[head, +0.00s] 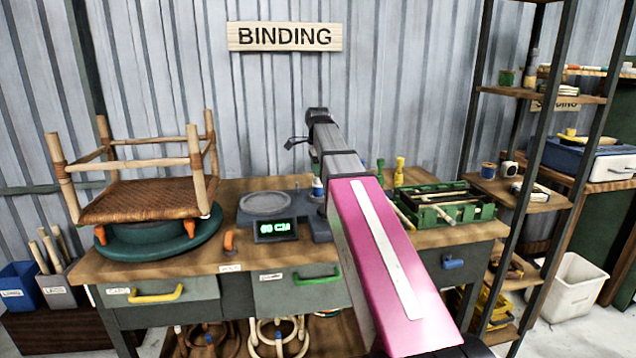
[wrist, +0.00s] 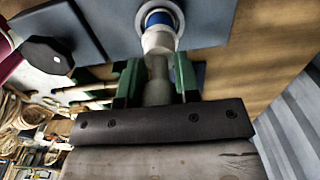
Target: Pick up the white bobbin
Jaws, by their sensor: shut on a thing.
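In the wrist view, the green fingers of my gripper (wrist: 157,76) are closed around the shaded grey lower part of a pale spool-like piece, which I take to be the white bobbin (wrist: 158,43). Its pale end sticks out beyond the fingers, in line with a blue and white ring (wrist: 160,18). I cannot tell whether the bobbin touches that ring. In the head view, a small white and blue piece (head: 318,187) shows beside my arm, at the right of the scale. My gripper itself is hidden behind my arm there.
The scale (head: 268,204) with a green display stands on the workbench (head: 190,266). A rattan stool frame (head: 150,200) rests on a green turntable (head: 150,240) at the left. A green tool tray (head: 445,208) lies to the right, near an open shelf rack (head: 545,95).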

